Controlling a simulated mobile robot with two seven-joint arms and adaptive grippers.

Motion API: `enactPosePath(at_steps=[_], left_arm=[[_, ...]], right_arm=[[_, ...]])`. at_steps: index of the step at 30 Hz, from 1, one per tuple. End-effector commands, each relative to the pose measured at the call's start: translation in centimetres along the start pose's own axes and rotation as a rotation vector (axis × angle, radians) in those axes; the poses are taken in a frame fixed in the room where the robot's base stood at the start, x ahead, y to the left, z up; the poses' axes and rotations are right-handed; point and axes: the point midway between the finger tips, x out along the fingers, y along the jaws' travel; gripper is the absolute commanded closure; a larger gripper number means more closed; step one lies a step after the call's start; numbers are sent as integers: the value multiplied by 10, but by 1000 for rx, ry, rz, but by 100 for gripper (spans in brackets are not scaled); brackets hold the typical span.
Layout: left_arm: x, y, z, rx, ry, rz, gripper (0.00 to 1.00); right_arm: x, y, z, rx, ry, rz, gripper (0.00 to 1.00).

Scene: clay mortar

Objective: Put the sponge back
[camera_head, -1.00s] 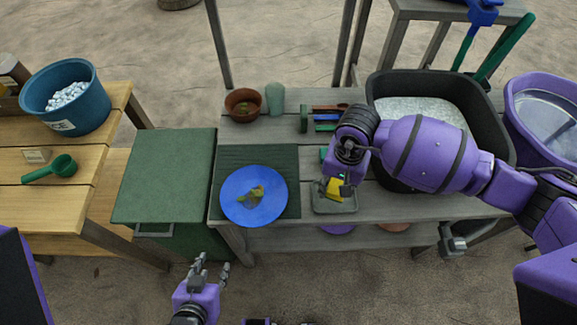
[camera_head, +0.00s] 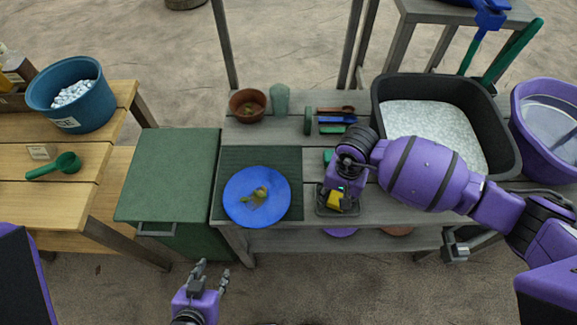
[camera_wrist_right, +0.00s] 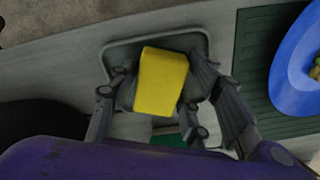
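The yellow sponge (camera_head: 335,201) sits at the small grey-green tray (camera_head: 321,211) on the grey bench. In the right wrist view the sponge (camera_wrist_right: 162,82) lies within the outline of the tray (camera_wrist_right: 122,45), turned slightly. My right gripper (camera_head: 340,193) is over the tray, pointing down. Its fingers (camera_wrist_right: 158,80) stand either side of the sponge with visible gaps, so it looks open. The sponge's underside is hidden. My left gripper (camera_head: 212,269) is open and empty in front of the bench, low in the head view.
A blue plate (camera_head: 236,212) with brownish clay lies on a dark green mat (camera_head: 294,158) left of the tray. A black tub (camera_head: 505,135) of pale material is close behind my right arm. A terracotta pot (camera_head: 247,104), green cup (camera_head: 280,98) and tools stand behind.

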Motion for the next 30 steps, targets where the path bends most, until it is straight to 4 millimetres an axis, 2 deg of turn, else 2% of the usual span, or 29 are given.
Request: enactPosePath(at_steps=[5, 10, 22, 27, 30], left_arm=[[2, 1, -9, 0, 15, 2, 61], [2, 3, -14, -6, 23, 3, 61], [0, 4, -1, -11, -1, 3, 61], [-1, 3, 2, -9, -5, 2, 61], [-1, 3, 1, -7, -4, 2, 61]], right_arm=[[0, 0, 1, 0, -1, 0, 56], [-15, 0, -1, 0, 3, -2, 56], [-97, 0, -1, -2, 4, 0, 56], [-117, 0, 0, 0, 1, 0, 56], [-122, 1, 0, 0, 0, 1, 56]])
